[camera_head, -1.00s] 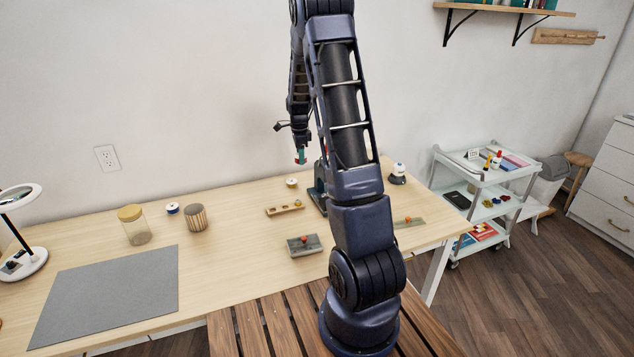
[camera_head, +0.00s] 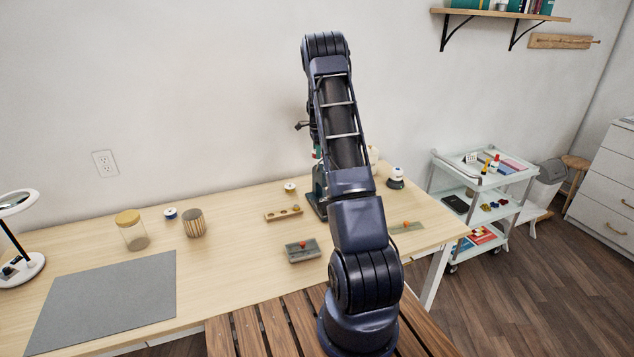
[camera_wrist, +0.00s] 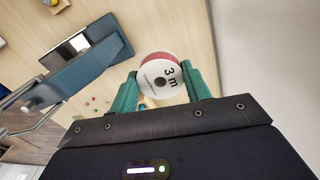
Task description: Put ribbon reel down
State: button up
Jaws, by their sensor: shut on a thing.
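The ribbon reel (camera_wrist: 158,72) is a white disc with a red rim, marked "3 m", in the wrist view. My gripper (camera_wrist: 161,84) has green fingers shut on either side of it, and the reel's printed face is turned toward the wrist camera. Pale wood tabletop shows beyond the reel, and the reel appears held above it. In the head view, my arm hides most of the gripper and the reel; only a small green and red bit shows at the arm's left edge.
A teal upright device (camera_head: 319,190) stands on the table (camera_head: 230,255) close to my arm; it also shows in the wrist view (camera_wrist: 75,72). A wooden holder (camera_head: 283,214), a small spool (camera_head: 290,188) and a grey block (camera_head: 302,250) are nearby. A black-and-white item (camera_head: 396,178) stands right.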

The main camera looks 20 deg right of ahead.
notch_tip(320, 180, down, 15)
jog(key=shift+f, duration=0.2)
dwell(0.4)
jog(key=shift+f, duration=0.1)
jog(key=o, duration=0.9)
jog(key=shift+o, duration=0.2)
